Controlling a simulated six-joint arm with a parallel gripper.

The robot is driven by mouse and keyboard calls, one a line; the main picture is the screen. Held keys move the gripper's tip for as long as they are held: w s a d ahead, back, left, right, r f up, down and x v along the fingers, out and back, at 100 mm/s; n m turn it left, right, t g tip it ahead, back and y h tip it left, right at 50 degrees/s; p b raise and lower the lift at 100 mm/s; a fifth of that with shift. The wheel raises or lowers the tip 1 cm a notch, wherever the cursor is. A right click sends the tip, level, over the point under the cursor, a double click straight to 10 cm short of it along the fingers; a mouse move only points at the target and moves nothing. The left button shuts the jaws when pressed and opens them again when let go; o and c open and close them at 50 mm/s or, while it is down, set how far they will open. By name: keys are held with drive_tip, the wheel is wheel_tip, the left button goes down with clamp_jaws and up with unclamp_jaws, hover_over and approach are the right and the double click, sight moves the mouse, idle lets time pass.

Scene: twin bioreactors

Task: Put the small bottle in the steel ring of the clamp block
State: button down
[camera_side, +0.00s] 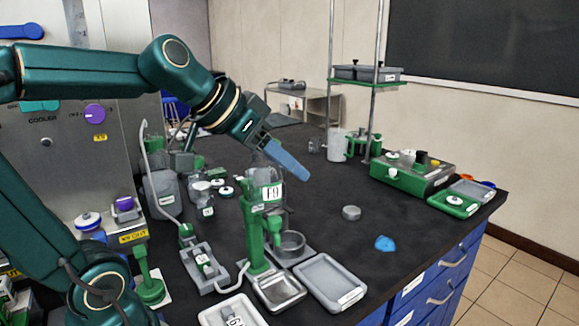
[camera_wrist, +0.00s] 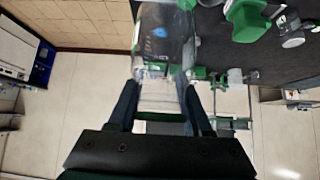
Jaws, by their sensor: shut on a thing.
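My gripper (camera_side: 298,170) is above the black bench in the side view, with its fingers slanting down to the right. In the wrist view its two dark fingers (camera_wrist: 160,84) are shut on a clear, see-through bottle (camera_wrist: 163,38) that reaches out past the fingertips. The bottle is hard to pick out in the side view. A grey steel ring (camera_side: 290,242) sits low beside a green post (camera_side: 257,240) at the front of the bench, below my gripper and apart from it. The clamp block itself is hard to make out.
A clear vessel labelled F9 (camera_side: 268,193) stands close under my gripper. Grey trays (camera_side: 328,282) lie at the bench's front edge. A green box (camera_side: 412,175) stands farther back.

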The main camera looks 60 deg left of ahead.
drive_tip(key=w+a+r+m+g+h, duration=0.1)
drive_tip(key=w+r+m+g+h, duration=0.15)
drive_tip(key=w+m+h, duration=0.4)
drive_tip(key=m+g, duration=0.2)
drive_tip(key=m, duration=0.2)
hover_over(303, 242)
wheel_tip(303, 242, down, 7)
drive_tip(key=shift+t+h, duration=0.25)
wheel_tip(303, 242, down, 17)
drive_tip(key=shift+r, duration=0.1)
drive_tip(key=shift+c, duration=1.6)
unclamp_jaws()
drive_tip(key=shift+f, duration=0.2)
